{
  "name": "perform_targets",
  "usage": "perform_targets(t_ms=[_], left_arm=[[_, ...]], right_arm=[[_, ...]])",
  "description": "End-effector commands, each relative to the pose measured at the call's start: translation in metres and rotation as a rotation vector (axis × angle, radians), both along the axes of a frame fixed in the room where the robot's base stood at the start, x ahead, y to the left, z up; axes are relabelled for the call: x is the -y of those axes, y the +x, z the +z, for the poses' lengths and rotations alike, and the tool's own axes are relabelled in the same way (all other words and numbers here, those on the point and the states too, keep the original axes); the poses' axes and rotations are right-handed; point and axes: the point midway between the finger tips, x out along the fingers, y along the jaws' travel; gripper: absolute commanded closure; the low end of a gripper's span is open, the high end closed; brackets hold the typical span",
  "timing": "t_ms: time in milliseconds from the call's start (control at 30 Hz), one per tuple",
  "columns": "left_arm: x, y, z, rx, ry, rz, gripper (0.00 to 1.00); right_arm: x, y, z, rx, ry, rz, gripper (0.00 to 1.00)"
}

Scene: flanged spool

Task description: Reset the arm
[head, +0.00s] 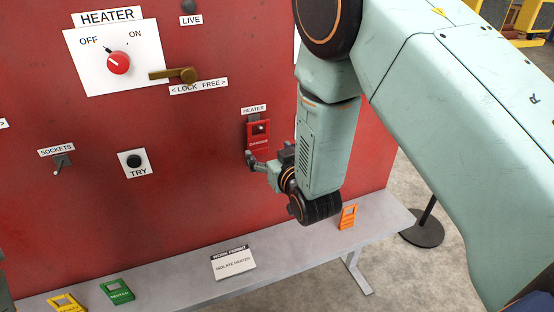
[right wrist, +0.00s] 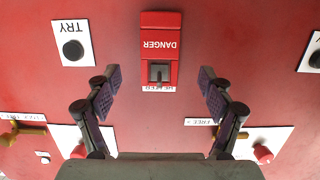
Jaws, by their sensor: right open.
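My right arm reaches down across the right side of the red panel in the head view. My right gripper (head: 258,164) is just in front of the panel at the red danger tag (head: 258,137). In the right wrist view my right gripper (right wrist: 159,78) is open, with its fingers apart on either side of the tag. The red danger tag (right wrist: 160,48) appears upside down there and hangs at the label marked HEATER. Visible gaps separate it from both fingers. My left gripper is not in view.
The heater knob (head: 118,63) and brass lever (head: 180,75) are on the panel's upper left. A shelf below bears a work permit card (head: 233,263), green tag (head: 118,291), yellow tag (head: 67,303) and orange tag (head: 348,217). A black stand base (head: 422,235) is at right.

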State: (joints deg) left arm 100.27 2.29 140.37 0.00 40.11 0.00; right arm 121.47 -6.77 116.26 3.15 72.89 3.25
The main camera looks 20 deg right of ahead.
Motion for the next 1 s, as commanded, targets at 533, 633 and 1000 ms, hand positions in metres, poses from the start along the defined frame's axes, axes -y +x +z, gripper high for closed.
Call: perform_targets(t_ms=[533, 633, 1000], left_arm=[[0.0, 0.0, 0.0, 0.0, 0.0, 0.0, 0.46], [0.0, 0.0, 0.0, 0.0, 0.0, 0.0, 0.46], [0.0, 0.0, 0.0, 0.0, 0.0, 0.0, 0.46]], right_arm=[[0.002, -0.046, 0.01, 0.002, 0.0, 0.0, 0.19], [0.002, -0.046, 0.01, 0.001, 0.001, 0.0, 0.19], [0.001, -0.027, 0.006, 0.002, 0.003, -0.002, 0.19]])
